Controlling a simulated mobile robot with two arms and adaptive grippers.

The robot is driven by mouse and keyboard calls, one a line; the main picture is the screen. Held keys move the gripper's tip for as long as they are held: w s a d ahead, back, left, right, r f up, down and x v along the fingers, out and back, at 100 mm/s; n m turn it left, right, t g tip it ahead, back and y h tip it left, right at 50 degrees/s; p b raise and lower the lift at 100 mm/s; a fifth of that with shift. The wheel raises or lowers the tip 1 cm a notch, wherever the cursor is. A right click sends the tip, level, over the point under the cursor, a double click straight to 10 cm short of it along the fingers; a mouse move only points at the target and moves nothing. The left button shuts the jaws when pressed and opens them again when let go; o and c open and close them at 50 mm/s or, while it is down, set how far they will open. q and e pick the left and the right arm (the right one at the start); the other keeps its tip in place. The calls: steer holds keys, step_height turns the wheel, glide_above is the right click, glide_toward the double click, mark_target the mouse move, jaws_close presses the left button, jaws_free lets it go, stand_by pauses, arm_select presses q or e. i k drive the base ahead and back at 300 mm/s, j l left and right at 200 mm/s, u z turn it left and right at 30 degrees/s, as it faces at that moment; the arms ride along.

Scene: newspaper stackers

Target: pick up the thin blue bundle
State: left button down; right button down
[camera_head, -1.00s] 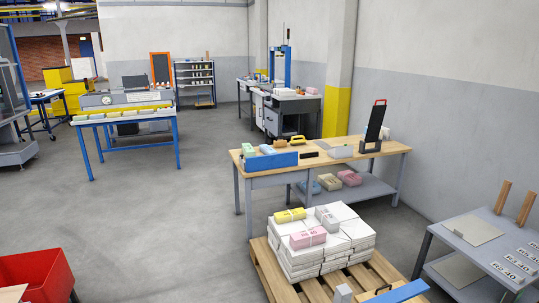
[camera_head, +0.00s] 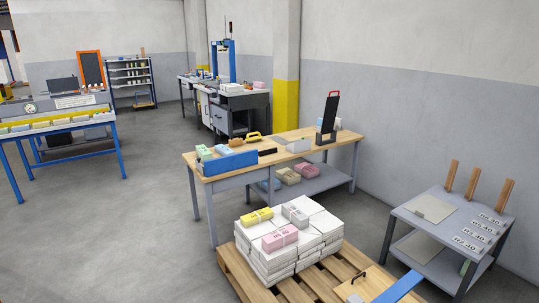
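A small light-blue bundle (camera_head: 222,150) lies on the wooden-topped table, behind a blue open-sided tray or low wall. Another bluish bundle (camera_head: 268,185) lies on the same table's lower shelf, partly hidden by the table leg and frame. I cannot tell from here which of them is the thinner. Neither of my grippers is in view.
A pallet (camera_head: 238,274) with stacked white paper bundles (camera_head: 300,256) stands in front of the wooden table (camera_head: 290,143). Yellow (camera_head: 257,216) and pink (camera_head: 280,238) bundles lie on top. A grey table (camera_head: 455,225) stands at right.

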mark_target(221, 149)
steer(key=i+j+u, duration=0.1)
steer(key=i+j, duration=0.75)
steer(key=j, duration=0.2)
steer(key=i+j, duration=0.95)
steer(key=i+l+u, duration=0.15)
steer(key=i, duration=1.35)
steer(key=j+z, duration=0.1)
steer(key=z, duration=0.3)
steer(key=i+j+z, duration=0.1)
steer(key=z, duration=0.3)
steer(key=j+z, duration=0.1)
steer(key=z, duration=0.3)
steer(key=j+z, duration=0.3)
steer(key=j, duration=0.3)
steer(key=i+j+z, duration=0.1)
steer(key=j+z, duration=0.25)
steer(key=j, duration=0.3)
steer(key=k+j+z, duration=0.1)
steer(key=j+z, duration=0.2)
steer(key=j, duration=0.3)
steer(key=k+j+z, duration=0.1)
steer(key=j+z, duration=0.25)
steer(key=j, duration=0.25)
